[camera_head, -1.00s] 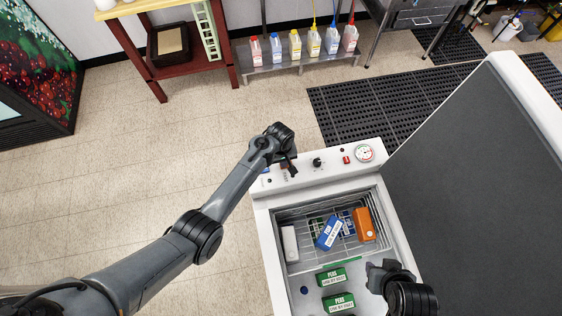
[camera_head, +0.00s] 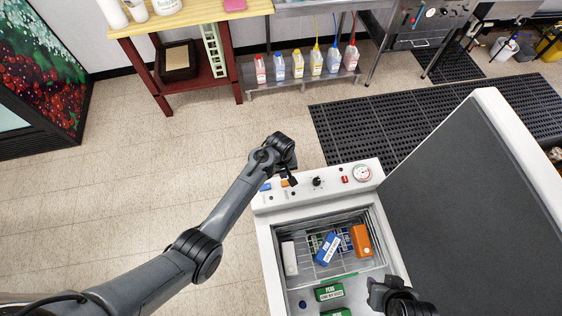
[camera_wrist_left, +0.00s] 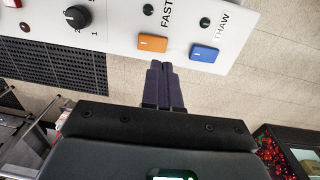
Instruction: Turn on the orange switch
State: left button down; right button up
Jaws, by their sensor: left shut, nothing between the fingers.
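The orange switch (camera_wrist_left: 152,43) sits on the white control panel (camera_wrist_left: 118,20) under the word FAST in the left wrist view. It also shows small in the head view (camera_head: 287,183). A blue switch (camera_wrist_left: 204,53) marked THAW is beside it. My left gripper (camera_wrist_left: 164,66) is shut and empty, its fingertips close to the panel's edge just below the orange switch in the picture. Whether they touch the panel I cannot tell. In the head view my left gripper (camera_head: 292,181) is over the panel's left part. My right gripper (camera_head: 378,287) is at the freezer's right side, its fingers unclear.
The open freezer (camera_head: 262,232) holds a wire basket with an orange box (camera_head: 361,241), a blue box (camera_head: 327,248) and green boxes (camera_head: 328,292). Its dark lid (camera_head: 470,190) stands up at the right. A black knob (camera_wrist_left: 77,16) and a gauge (camera_head: 362,173) are on the panel.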

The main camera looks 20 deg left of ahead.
pick_arm(q)
notch_tip(320, 180, up, 6)
jog(key=shift+s+a+r, duration=0.2)
jog(key=shift+a+r, duration=0.05)
jog(key=shift+a, duration=0.05)
dwell(0.4)
